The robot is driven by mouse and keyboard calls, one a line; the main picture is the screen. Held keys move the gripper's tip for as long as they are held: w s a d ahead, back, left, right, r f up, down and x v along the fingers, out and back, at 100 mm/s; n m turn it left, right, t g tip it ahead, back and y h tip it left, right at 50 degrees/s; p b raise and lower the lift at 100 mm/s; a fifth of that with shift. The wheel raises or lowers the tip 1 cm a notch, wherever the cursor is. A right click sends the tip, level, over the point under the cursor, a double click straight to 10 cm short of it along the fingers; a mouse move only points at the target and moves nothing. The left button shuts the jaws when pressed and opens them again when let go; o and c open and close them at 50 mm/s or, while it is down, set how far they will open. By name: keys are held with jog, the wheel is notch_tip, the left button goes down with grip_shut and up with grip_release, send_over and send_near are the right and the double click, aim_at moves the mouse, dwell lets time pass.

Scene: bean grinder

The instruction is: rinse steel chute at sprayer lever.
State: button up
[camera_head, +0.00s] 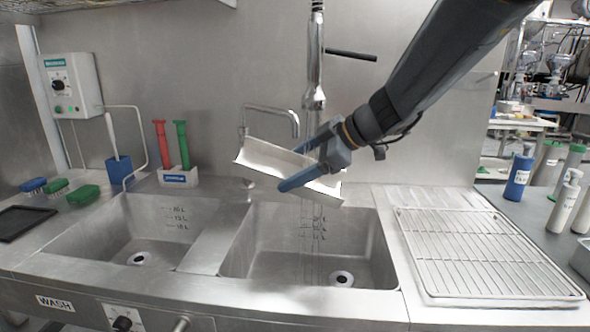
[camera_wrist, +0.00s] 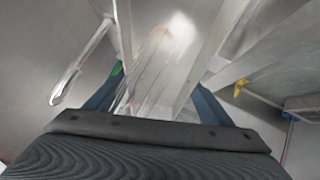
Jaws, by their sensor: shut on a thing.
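The steel chute (camera_head: 262,157), a pale open trough, is tilted with its right end lower, above the right sink basin (camera_head: 270,262). My gripper (camera_head: 293,167) is shut on the chute, with its blue fingers across it. The chute also shows between the fingers (camera_wrist: 158,95) in the wrist view (camera_wrist: 190,60). The sprayer (camera_head: 314,98) hangs just above the chute, and its black lever (camera_head: 350,54) sticks out to the right. Faint streaks like water run below the chute into the basin. My gripper hides part of the chute.
A bent faucet (camera_head: 272,110) stands behind the chute. The left basin (camera_head: 140,235) is empty. A wire rack (camera_head: 480,255) lies on the right drainboard. Brushes (camera_head: 83,195), a blue holder (camera_head: 119,168) and red and green handled tools (camera_head: 172,150) stand at left. Bottles (camera_head: 518,175) stand at right.

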jog(key=shift+w+d+b, duration=0.2)
jog(key=shift+d+b, duration=0.4)
jog(key=shift+b, duration=0.2)
jog(key=s+d+b, duration=0.2)
jog(key=s+b, duration=0.2)
jog(key=s, duration=0.3)
jog(key=shift+s+d, duration=0.25)
jog(key=shift+s, duration=0.1)
dwell(0.6)
jog(key=shift+r, duration=0.1)
dwell(1.0)
jog(key=s+d+r, duration=0.1)
jog(key=s+r, duration=0.3)
jog(key=shift+s+d, duration=0.25)
jog(key=shift+s, duration=0.1)
jog(key=shift+f, duration=0.15)
dwell(0.5)
